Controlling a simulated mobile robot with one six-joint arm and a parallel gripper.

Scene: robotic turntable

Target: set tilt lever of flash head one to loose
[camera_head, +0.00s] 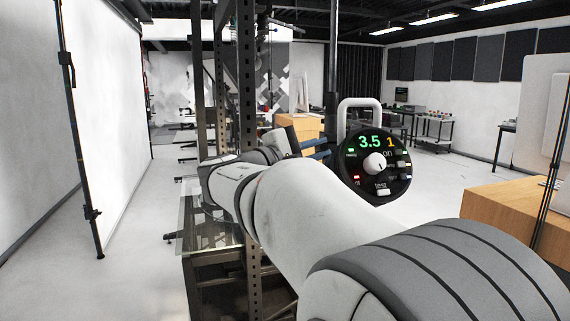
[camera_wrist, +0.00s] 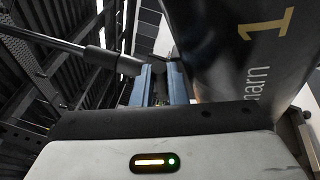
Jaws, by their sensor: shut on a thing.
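Flash head one (camera_head: 376,165) is a black drum whose round back panel shows "3.5" and an orange "1". In the wrist view its dark side (camera_wrist: 240,60), marked with a gold "1", fills the upper right. My gripper (camera_head: 322,150) is at the left side of the head, its blue fingers pointing right. In the wrist view the fingers of my gripper (camera_wrist: 162,75) are close together on a small dark part, which I take to be the tilt lever (camera_wrist: 160,72). The fingers hide most of it, so its setting cannot be read.
A dark rod with a thicker black end (camera_wrist: 112,62) runs in from the left beside the fingers. A perforated metal upright (camera_head: 247,90) and a glass-topped table (camera_head: 205,222) stand close to my arm. A wooden-sided box (camera_head: 510,208) is at the right.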

